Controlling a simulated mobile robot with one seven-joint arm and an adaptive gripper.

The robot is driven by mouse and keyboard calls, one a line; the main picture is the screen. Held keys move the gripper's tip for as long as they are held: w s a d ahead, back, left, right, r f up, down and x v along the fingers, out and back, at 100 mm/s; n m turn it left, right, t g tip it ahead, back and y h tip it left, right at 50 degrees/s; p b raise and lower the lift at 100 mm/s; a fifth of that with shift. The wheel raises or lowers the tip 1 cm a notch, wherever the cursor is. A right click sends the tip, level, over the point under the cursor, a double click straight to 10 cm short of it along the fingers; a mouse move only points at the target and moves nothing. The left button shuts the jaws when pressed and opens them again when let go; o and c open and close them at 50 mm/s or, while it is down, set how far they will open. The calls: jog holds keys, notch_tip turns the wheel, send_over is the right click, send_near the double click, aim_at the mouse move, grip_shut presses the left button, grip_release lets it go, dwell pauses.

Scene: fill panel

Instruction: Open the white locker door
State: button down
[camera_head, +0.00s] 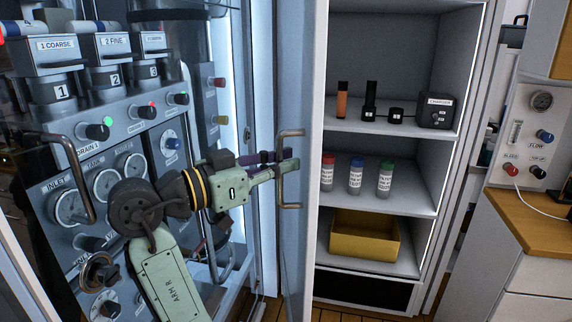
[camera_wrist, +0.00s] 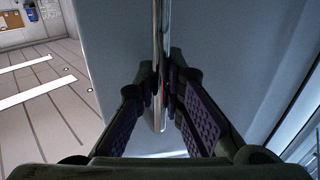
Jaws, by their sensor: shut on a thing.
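The white locker (camera_head: 398,60) stands at the centre right, and its shelves show. Its door (camera_head: 300,80) stands open, swung out to the left and seen nearly edge-on. The door carries a metal bar handle (camera_head: 282,170). My gripper (camera_head: 284,167) reaches the handle from the left and is shut on it. In the wrist view, the two dark finger pads (camera_wrist: 165,88) close on the upright metal bar (camera_wrist: 161,40) in front of the pale door face (camera_wrist: 220,60). The exact contact between pads and bar is partly hidden.
Inside the locker are capped bottles (camera_head: 356,175), dark items (camera_head: 371,100) and a yellow bin (camera_head: 364,236). A glass-fronted gauge panel (camera_head: 110,180) with another handle (camera_head: 75,165) stands close on the left. A wood-topped counter (camera_head: 535,220) is at the right.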

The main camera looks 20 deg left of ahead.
aim_at(304, 102)
jog(key=shift+s+d+f, duration=0.1)
jog(key=c, duration=1.7)
grip_release()
jog(key=shift+o, duration=0.2)
jog(key=r, duration=1)
jog(key=shift+s+r, duration=0.2)
jog(key=shift+r, duration=0.1)
jog(key=shift+w+f, duration=0.15)
jog(key=shift+w, duration=0.1)
jog(key=shift+s, duration=0.1)
